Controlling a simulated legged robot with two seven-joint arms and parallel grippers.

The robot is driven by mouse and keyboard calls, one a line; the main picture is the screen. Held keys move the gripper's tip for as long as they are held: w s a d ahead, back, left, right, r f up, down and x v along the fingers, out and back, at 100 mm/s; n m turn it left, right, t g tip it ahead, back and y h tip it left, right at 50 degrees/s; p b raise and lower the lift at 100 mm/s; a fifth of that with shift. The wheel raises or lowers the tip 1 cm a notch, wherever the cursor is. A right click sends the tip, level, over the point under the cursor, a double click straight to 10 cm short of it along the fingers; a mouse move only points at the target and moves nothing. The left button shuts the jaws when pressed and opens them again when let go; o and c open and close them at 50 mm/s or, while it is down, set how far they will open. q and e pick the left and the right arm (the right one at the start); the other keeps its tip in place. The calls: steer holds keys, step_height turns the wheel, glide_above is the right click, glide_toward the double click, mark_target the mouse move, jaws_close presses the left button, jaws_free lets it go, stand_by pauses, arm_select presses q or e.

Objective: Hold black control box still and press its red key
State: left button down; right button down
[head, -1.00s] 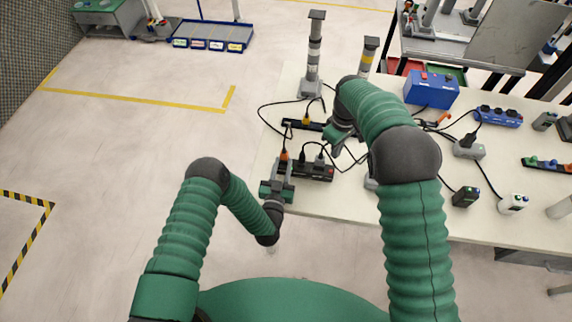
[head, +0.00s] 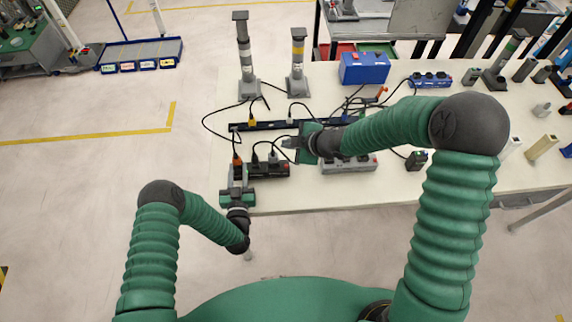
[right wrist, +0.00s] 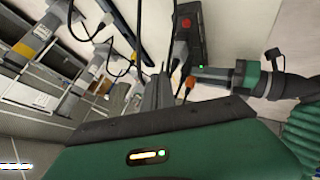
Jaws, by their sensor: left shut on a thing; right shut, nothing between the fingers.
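The black control box (head: 268,170) lies near the front edge of the table, with dark plugs and an orange plug (head: 237,161) at its left end. In the right wrist view the box (right wrist: 189,45) is at the top, with a small red key (right wrist: 186,23) on its face. My left gripper (head: 237,182) is shut on the box's left end; it also shows in the right wrist view (right wrist: 218,76). My right gripper (head: 288,142) is shut and empty, just behind and above the box's right part. Its fingertips (right wrist: 157,80) are apart from the red key in the wrist view.
A grey power strip (head: 350,164) lies right of the box, and a long dark strip (head: 265,125) lies behind it. Loose black cables cross the table. Two grey posts (head: 243,55) and a blue case (head: 364,68) stand farther back.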

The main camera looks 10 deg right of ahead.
mark_target(286, 166)
steer(key=shift+d+f, duration=0.1)
steer(key=shift+f, duration=0.05)
arm_select(q)
steer(key=shift+d, duration=0.1)
arm_select(e)
steer(key=shift+f, duration=4.35)
steer(key=shift+f, duration=0.1)
steer(key=shift+f, duration=0.2)
steer(key=shift+f, duration=0.5)
steer(key=shift+r, duration=0.9)
